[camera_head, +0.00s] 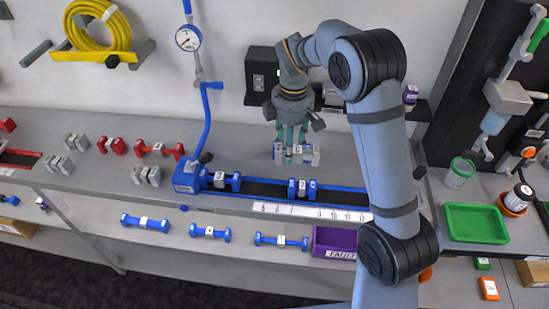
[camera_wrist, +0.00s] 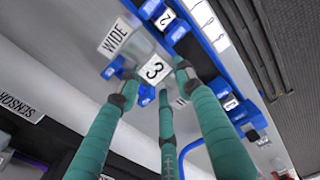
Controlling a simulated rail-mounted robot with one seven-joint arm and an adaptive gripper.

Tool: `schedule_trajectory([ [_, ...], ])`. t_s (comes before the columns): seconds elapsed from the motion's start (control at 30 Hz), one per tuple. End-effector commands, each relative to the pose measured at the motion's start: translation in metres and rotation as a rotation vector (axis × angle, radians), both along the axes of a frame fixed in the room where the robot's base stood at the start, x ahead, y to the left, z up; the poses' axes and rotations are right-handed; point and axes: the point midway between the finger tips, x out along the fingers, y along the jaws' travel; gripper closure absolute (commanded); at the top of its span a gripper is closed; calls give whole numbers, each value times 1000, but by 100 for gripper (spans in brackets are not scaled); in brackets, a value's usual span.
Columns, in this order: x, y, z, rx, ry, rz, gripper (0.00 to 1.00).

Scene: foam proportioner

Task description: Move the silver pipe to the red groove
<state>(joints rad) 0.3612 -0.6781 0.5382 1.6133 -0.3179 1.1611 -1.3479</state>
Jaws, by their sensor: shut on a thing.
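In the wrist view, a white label reading 3 (camera_wrist: 155,70) shows between the fingertips, with blue parts close by; the fingers partly hide the pipe. The red groove (camera_head: 18,158) lies at the far left bench edge, partly cut off and well apart from my gripper.
The blue groove (camera_head: 262,189) holds two short blue-ended pieces. A blue stand with a gauge (camera_head: 188,39) rises at its left end. Several silver pieces (camera_head: 75,141) and red pieces (camera_head: 158,149) lie at left. A purple bin (camera_head: 333,243) and green tray (camera_head: 475,223) are at right.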

Motion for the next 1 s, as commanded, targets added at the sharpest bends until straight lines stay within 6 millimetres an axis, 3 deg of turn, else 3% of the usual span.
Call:
schedule_trajectory([
  [0.3,-19,-7,30,2,-1,2,97],
  [0.63,-29,-5,45,1,0,0,97],
  [1.0,-44,-1,99,1,0,1,97],
])
